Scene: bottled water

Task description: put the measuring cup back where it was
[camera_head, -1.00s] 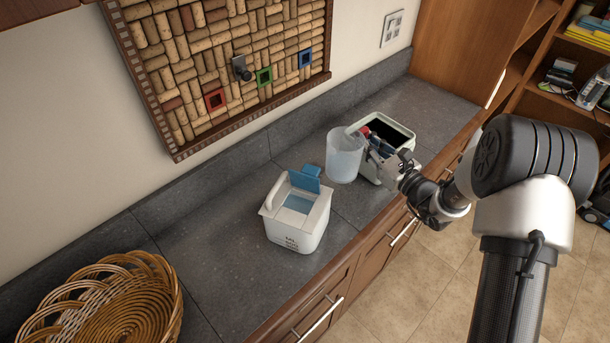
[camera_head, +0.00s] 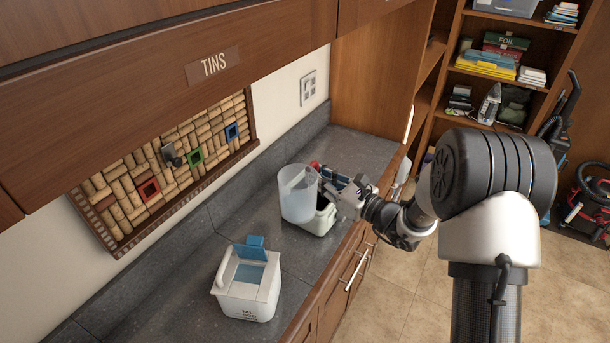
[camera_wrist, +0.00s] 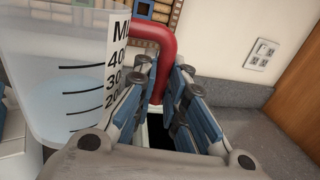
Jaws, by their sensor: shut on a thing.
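The measuring cup (camera_head: 298,196) is a translucent pale cup with a red handle. My gripper (camera_head: 342,190) is shut on that red handle, which shows between the blue-padded fingers in the wrist view (camera_wrist: 152,45). The cup body (camera_wrist: 55,85), with black scale marks, is left of the fingers in the wrist view and looks upright, with bluish content low inside. In the head view the cup overlaps the left part of a white open bin (camera_head: 318,222) and appears raised; its exact height is unclear.
A white box with a raised blue lid (camera_head: 247,290) stands on the grey counter (camera_head: 200,270), nearer than the bin. A cork board (camera_head: 165,165) hangs on the wall behind, under a wooden cabinet marked TINS (camera_head: 213,66). Counter between box and bin is clear.

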